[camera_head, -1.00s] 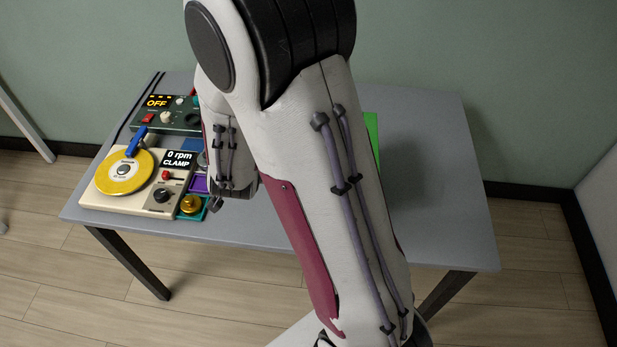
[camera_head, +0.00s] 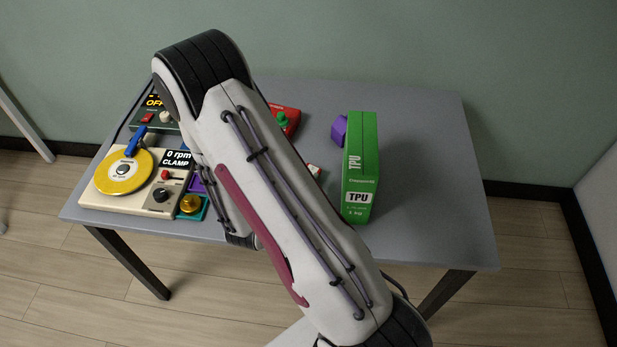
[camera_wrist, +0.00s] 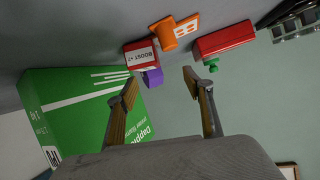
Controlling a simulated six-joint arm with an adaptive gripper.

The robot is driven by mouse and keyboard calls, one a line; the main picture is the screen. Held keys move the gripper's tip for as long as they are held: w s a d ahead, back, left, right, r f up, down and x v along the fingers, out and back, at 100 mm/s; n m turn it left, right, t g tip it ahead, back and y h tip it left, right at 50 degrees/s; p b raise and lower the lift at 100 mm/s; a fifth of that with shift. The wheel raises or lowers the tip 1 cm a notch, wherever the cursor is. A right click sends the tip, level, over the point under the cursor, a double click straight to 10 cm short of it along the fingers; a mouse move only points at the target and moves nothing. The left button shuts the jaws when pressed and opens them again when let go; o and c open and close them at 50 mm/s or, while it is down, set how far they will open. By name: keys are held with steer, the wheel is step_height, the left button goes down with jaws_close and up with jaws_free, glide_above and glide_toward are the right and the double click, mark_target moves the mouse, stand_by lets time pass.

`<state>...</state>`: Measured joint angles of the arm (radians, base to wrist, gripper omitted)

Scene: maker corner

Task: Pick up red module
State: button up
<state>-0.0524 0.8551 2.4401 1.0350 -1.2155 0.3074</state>
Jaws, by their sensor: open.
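In the wrist view a small red block (camera_wrist: 141,57) with a white label reading "BOOST +7" lies just ahead of the left fingertip, apart from it. In the head view a small red and white corner (camera_head: 314,170) shows past my arm, probably the same block. A second red box (camera_wrist: 224,40) with a green knob lies further right; in the head view it is partly behind my arm (camera_head: 290,117). My gripper (camera_wrist: 161,84) is open and empty, its fingers spread. In the head view my arm hides it.
A tall green TPU box (camera_head: 360,165) stands right of my arm, close to my left finger in the wrist view. A purple piece (camera_wrist: 153,78) and an orange piece (camera_wrist: 166,33) lie near the labelled block. A machine with a yellow disc (camera_head: 125,171) stands left. The table's right side is clear.

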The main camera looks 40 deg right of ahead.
mark_target(314, 166)
steer(key=shift+s+d+f+h, duration=0.15)
steer(key=shift+s+d+h, duration=0.15)
steer(key=shift+s+d, duration=0.15)
steer(key=shift+x, duration=1.25)
steer(key=shift+w+d+f, duration=0.1)
steer(key=shift+d+f, duration=0.4)
steer(key=shift+d, duration=0.2)
steer(key=shift+x, duration=1.8)
steer(key=shift+f, duration=0.15)
steer(key=c, duration=1.4)
steer(key=shift+r, duration=0.2)
